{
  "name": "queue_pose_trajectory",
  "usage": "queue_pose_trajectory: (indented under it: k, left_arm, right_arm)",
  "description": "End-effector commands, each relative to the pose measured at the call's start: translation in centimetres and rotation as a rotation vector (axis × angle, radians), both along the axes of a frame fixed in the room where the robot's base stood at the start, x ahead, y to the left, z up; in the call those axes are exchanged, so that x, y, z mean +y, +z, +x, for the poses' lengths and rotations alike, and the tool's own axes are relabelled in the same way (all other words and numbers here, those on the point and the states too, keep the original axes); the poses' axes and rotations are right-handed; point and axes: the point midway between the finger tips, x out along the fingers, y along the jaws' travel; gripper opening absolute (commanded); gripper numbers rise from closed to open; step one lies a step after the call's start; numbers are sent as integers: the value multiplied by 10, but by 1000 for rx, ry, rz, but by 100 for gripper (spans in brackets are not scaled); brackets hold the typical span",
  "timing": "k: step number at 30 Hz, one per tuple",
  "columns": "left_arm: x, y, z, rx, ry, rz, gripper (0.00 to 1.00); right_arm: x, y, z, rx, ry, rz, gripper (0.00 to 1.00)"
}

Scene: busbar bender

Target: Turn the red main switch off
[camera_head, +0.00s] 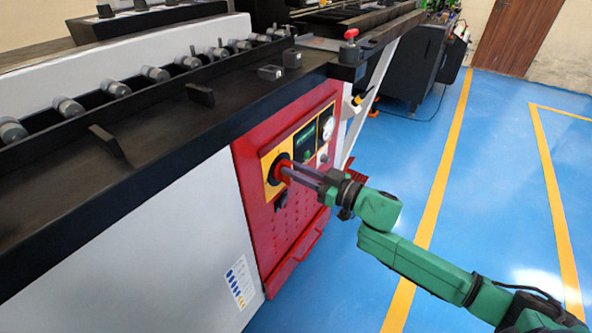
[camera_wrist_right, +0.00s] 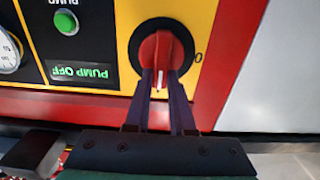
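The red main switch (camera_head: 282,170) is a round rotary knob on a black disc, on the yellow part of the red control panel (camera_head: 262,221). In the right wrist view the red main switch (camera_wrist_right: 160,52) has a raised grip with a white mark that points to the picture's bottom. A "0" is printed to the right of the disc, away from the mark. My right gripper (camera_head: 290,168) is at the switch. In the wrist view its fingers (camera_wrist_right: 162,75) stand on both sides of the grip, which fills the gap between them. My left gripper is not in view.
Beside the switch are a green button (camera_wrist_right: 66,22), a display reading "PUMP OFF" (camera_wrist_right: 82,72) and a gauge (camera_head: 328,128). A black switch (camera_head: 281,201) sits just below. The machine's dark bed (camera_head: 160,140) overhangs the panel. Blue floor (camera_head: 440,180) is free on the right.

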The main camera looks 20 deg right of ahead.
Motion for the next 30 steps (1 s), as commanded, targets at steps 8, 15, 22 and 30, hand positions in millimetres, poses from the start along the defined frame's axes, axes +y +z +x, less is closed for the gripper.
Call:
queue_pose_trajectory:
  k: [8,15,22,30]
  left_arm:
    - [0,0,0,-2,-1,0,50]
    - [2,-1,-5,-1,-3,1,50]
    - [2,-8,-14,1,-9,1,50]
    - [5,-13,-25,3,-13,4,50]
  right_arm:
    - [0,0,0,-5,0,-6,0]
    - [1,1,-1,-49,0,-58,0]
    - [3,1,-3,-147,-1,-178,0]
    - [7,-2,-6,-308,0,-371,0]
